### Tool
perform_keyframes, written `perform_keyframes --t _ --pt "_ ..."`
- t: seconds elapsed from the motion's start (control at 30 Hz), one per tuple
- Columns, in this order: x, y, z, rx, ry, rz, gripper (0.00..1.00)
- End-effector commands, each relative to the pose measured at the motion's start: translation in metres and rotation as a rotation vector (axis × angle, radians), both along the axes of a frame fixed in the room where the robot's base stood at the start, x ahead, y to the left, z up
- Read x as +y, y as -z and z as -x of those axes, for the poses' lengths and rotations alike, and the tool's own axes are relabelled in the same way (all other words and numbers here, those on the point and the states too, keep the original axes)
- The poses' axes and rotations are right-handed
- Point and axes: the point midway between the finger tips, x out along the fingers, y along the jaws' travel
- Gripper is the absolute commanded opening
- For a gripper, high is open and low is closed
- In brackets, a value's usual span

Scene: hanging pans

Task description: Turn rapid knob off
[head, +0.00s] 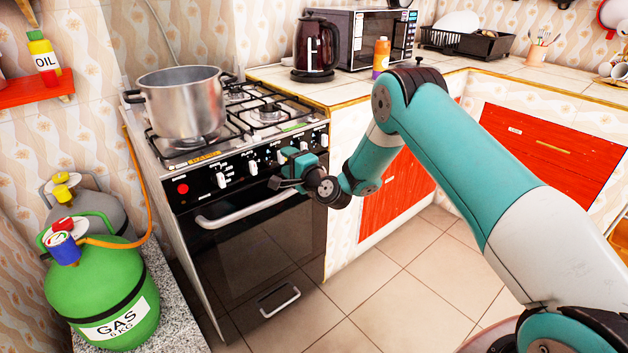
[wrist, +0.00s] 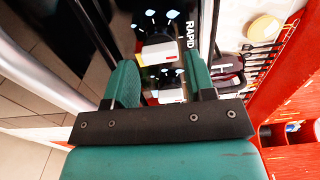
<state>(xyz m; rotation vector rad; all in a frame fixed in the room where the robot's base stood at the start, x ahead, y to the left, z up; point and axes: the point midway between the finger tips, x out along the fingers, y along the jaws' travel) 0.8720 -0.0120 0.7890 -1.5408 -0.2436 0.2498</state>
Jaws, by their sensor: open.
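The stove's black control panel (head: 240,167) has a row of white knobs in the head view. In the wrist view a white knob with a red mark (wrist: 160,52) sits beside the printed word RAPID. My gripper (wrist: 161,72) is open, with one teal finger on each side of the space in front of this knob. Another white part shows lower between the fingers, partly hidden. I cannot tell whether a finger touches the knob. In the head view my gripper (head: 282,183) is close to the panel's right half and hides part of it; the labels are too small to read there.
A large steel pot (head: 182,105) stands on the left burners. The oven handle (head: 245,210) sticks out below the panel. A green gas bottle (head: 105,290) stands at left, with an orange hose. The tiled floor (head: 385,290) before the stove is clear.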

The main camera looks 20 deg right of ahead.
Motion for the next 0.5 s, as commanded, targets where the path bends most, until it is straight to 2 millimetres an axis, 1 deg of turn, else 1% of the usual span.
perform_keyframes --t 0.03,0.4,0.5 --pt "-0.004 0.004 0.009 0.005 0.003 -0.002 0.50" --pt "-0.026 0.008 0.075 0.008 0.003 -0.004 0.50" --pt "-0.031 0.007 0.087 0.000 0.005 -0.002 0.50"
